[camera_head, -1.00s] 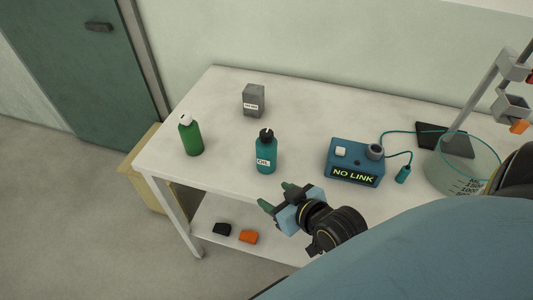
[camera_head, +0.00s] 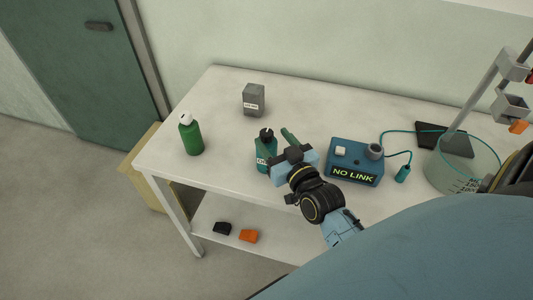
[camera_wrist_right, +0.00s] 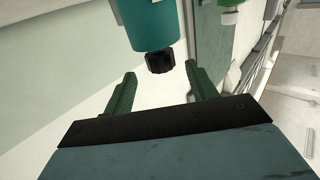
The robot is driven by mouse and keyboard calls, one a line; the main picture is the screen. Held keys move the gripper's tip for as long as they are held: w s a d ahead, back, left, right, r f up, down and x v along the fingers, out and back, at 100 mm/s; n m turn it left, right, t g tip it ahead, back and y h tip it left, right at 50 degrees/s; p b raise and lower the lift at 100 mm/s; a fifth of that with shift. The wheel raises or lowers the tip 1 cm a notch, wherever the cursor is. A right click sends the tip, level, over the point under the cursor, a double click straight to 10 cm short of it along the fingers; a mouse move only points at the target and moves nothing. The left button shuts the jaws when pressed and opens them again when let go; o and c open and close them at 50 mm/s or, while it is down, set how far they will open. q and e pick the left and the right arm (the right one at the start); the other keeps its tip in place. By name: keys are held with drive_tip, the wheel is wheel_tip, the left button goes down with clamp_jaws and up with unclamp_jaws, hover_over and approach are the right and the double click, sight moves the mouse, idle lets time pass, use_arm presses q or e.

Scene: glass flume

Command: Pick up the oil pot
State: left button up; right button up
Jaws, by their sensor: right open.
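The oil pot is a teal bottle (camera_head: 265,148) with a black cap and a white label, upright on the white table. My right gripper (camera_head: 276,142) is at its near right side, with one finger on the far right of the pot; the gripper hides part of the label. In the right wrist view the oil pot (camera_wrist_right: 150,22) appears upside down, its black cap between and just beyond the open green fingers of the right gripper (camera_wrist_right: 160,92). The fingers are open and empty. My left gripper is not in view.
A green bottle with a white cap (camera_head: 191,136) stands to the left, and a grey labelled box (camera_head: 253,100) behind. A blue "NO LINK" device (camera_head: 354,163) with a cable is at right, near a glass vessel (camera_head: 460,165). Black and orange items (camera_head: 248,236) lie on the lower shelf.

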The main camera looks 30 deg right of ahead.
sight(263, 131)
drive_tip(key=shift+w+d+f, duration=0.1)
drive_tip(key=shift+w+f, duration=0.1)
drive_tip(key=shift+w, duration=0.75)
drive_tip(key=shift+w+a+f, duration=0.1)
drive_tip(key=shift+w+f, duration=0.05)
drive_tip(key=shift+w, duration=0.85)
drive_tip(key=shift+w+d+f, duration=0.1)
drive_tip(key=shift+w+f, duration=0.1)
drive_tip(key=shift+w, duration=0.75)
drive_tip(key=shift+c, duration=0.5)
clamp_jaws()
